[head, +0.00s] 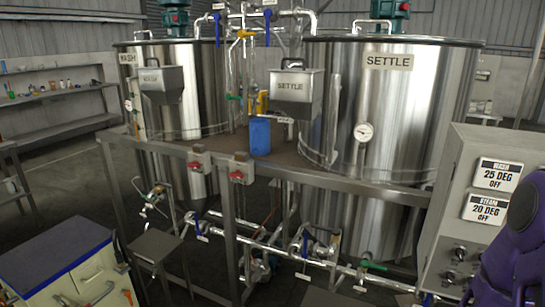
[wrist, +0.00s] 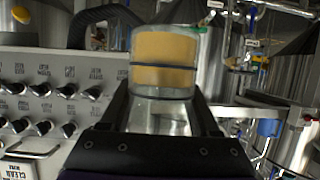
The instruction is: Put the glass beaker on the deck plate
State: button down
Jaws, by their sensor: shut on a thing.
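The glass beaker (wrist: 165,48) shows in the wrist view, clear-walled, with yellow-orange contents and a dark band around it. My gripper (wrist: 162,95) is shut on it, with one dark finger on each side. The beaker is not visible in the head view, where only a purple part of my arm shows at the lower right. The brown deck plate (head: 285,150) lies between the two steel tanks in the head view, on a grey frame. A blue container (head: 260,136) stands on it.
The WASH tank (head: 205,95) stands left of the deck and the SETTLE tank (head: 400,115) right of it. Hoppers (head: 297,93), pipes and valves crowd the area. A control panel (head: 478,205) stands at right. A knob panel (wrist: 40,100) is close left of my gripper.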

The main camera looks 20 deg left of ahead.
aim_at(227, 145)
jog(key=i+j, duration=0.1)
jog(key=j, duration=0.6)
jog(key=i+j, duration=0.1)
jog(key=j, duration=0.6)
jog(key=i+j, duration=0.1)
jog(key=j, duration=0.6)
jog(key=i+j, duration=0.1)
jog(key=j, duration=0.6)
jog(key=i+z, duration=0.05)
